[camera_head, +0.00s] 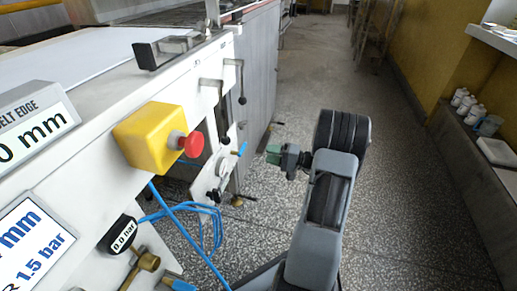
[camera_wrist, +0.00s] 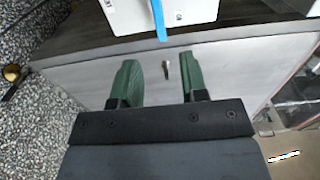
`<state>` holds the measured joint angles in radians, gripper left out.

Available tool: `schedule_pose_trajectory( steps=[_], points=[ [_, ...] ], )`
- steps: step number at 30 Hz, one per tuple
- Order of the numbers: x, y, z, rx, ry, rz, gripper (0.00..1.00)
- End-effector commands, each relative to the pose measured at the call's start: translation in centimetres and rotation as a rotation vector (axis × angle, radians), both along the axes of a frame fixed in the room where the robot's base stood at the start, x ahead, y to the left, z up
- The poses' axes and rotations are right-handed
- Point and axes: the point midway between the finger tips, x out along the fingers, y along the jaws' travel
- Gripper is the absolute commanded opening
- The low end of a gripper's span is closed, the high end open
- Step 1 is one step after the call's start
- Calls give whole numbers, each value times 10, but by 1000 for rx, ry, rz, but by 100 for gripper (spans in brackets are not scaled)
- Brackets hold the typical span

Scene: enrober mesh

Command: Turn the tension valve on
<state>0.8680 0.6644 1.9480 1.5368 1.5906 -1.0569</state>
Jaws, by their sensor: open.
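A small blue lever (camera_head: 242,149) sticks out from a white panel (camera_head: 208,180) on the machine's side. I take it for the tension valve's handle, but no label on it is readable. In the wrist view a blue strip (camera_wrist: 159,20), seemingly the same lever, lies ahead of the gap between my fingers, against a white box-like part (camera_wrist: 195,10). My gripper (camera_head: 272,153) has green fingers pointing left toward the lever, a short gap away. In the wrist view my gripper (camera_wrist: 158,60) is open and empty. Another blue handle (camera_head: 178,284) sits by a brass fitting at lower left.
A yellow box with a red button (camera_head: 191,144) and black-knobbed levers (camera_head: 242,98) project from the machine. A gauge (camera_head: 122,234) reads 0.0 bar. Blue hoses (camera_head: 185,220) hang below. The speckled floor to the right is open; a shelf with bottles (camera_head: 463,102) lines the wall.

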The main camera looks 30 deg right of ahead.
Motion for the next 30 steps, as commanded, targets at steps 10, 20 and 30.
schedule_pose_trajectory(
  steps=[10, 20, 30],
  points=[
    [-19, -18, 0, -1, -1, 0, 40],
    [-20, -18, 0, -1, -1, 0, 40],
    [-20, -18, 0, -1, -1, 1, 40]
  ],
)
